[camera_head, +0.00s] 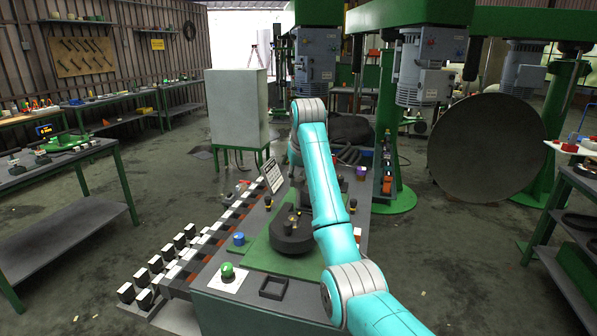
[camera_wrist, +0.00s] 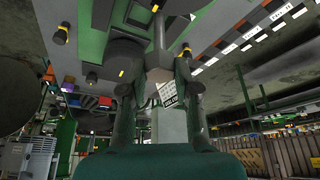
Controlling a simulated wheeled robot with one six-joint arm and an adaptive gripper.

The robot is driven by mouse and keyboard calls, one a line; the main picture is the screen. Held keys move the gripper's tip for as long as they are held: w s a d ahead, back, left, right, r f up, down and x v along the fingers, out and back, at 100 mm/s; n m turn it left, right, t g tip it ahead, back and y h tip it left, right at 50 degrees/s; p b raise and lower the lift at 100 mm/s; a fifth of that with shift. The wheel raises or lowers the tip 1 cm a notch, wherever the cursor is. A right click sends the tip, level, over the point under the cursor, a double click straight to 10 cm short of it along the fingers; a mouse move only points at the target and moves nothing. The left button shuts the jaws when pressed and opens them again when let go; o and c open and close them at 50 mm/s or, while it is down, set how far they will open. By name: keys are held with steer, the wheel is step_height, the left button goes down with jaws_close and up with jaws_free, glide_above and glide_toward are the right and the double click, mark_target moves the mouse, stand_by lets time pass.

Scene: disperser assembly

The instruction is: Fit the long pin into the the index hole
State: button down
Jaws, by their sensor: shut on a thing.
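My gripper (camera_wrist: 158,68) shows in the wrist view with its two dark fingers closed around a slim grey upright piece, which looks like the long pin (camera_wrist: 158,38). The pin stands out from between the fingertips toward the top of the picture. In the head view my turquoise arm hides most of the gripper and the pin. A dark round fixture (camera_head: 290,241) with a small brass-coloured hub sits on a green plate (camera_head: 258,254) on the workbench, left of my arm. I cannot make out the index hole, or whether the pin touches anything.
Rows of black-and-white blocks (camera_head: 157,264) line the bench's left side. A green button (camera_head: 227,270), a blue knob (camera_head: 239,239) and a square black frame (camera_head: 273,287) are near its front. A pale cabinet (camera_head: 238,107) stands behind.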

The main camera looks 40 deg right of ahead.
mark_target(299, 206)
steer(key=shift+f, duration=0.85)
steer(key=shift+f, duration=4.15)
stand_by(0.6)
steer(key=c, duration=0.8)
jaws_free()
steer(key=shift+o, duration=0.2)
steer(key=v, duration=0.7)
steer(key=shift+s+r, duration=0.15)
steer(key=shift+r, duration=0.1)
